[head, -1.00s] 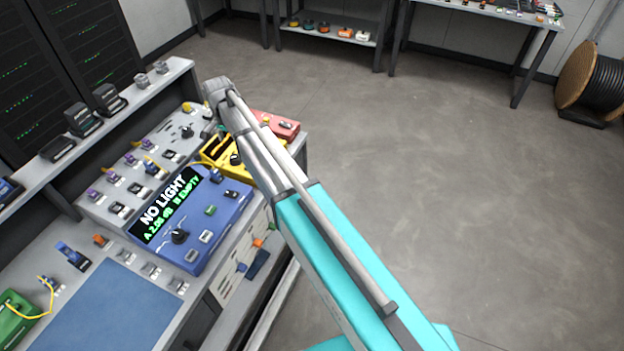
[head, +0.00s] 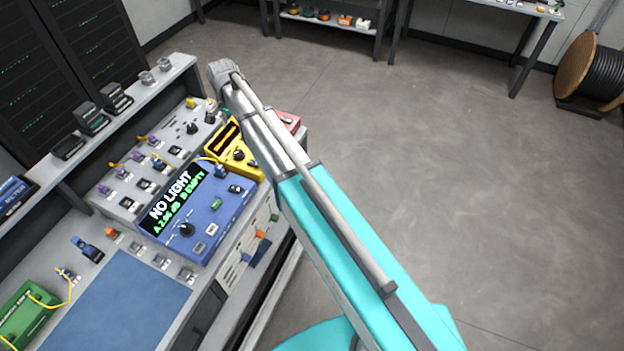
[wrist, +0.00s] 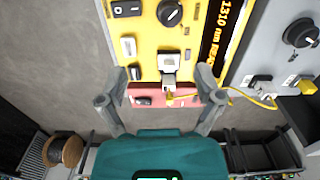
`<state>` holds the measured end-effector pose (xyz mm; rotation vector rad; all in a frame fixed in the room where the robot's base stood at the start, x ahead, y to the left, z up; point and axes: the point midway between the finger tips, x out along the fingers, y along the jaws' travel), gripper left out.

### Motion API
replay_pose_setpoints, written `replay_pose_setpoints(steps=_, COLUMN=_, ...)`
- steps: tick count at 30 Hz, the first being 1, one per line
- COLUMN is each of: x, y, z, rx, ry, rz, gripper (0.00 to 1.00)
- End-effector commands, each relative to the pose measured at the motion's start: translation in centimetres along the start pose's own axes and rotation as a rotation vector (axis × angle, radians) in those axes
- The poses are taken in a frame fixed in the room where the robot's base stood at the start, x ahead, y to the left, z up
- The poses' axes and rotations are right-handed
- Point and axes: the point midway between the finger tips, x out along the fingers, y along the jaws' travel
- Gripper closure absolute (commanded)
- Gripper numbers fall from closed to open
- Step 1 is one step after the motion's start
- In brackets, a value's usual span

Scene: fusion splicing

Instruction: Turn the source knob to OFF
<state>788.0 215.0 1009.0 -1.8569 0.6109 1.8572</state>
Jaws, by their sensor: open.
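The yellow source box (wrist: 185,40) fills the upper middle of the wrist view, with an amber display reading 1310 nm and a word that looks like READY. Its black round knob (wrist: 170,12) with a white mark is at the top edge of that view, beyond my fingertips. In the head view the yellow box (head: 228,137) is partly behind my arm, and its knob (head: 239,155) shows beside the arm. My gripper (wrist: 166,78) is open, its fingers apart on either side of a port with a yellow cable plug, holding nothing. The head view does not show the fingers.
A blue meter (head: 215,215) showing NO LIGHT stands beside the yellow box. A red box (wrist: 148,97) adjoins it. A grey panel (wrist: 270,60) with another black knob is at right in the wrist view. A yellow cable (wrist: 245,97) crosses there. Open floor lies right of the bench.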

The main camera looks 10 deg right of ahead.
Motion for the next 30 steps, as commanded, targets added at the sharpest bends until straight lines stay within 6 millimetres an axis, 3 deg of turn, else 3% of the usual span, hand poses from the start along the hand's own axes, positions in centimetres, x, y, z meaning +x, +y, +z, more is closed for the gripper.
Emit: replay_pose_setpoints(steps=30, x=4.0, y=13.8, z=1.4, rx=-0.248, ry=0.0, rz=0.0, gripper=0.15)
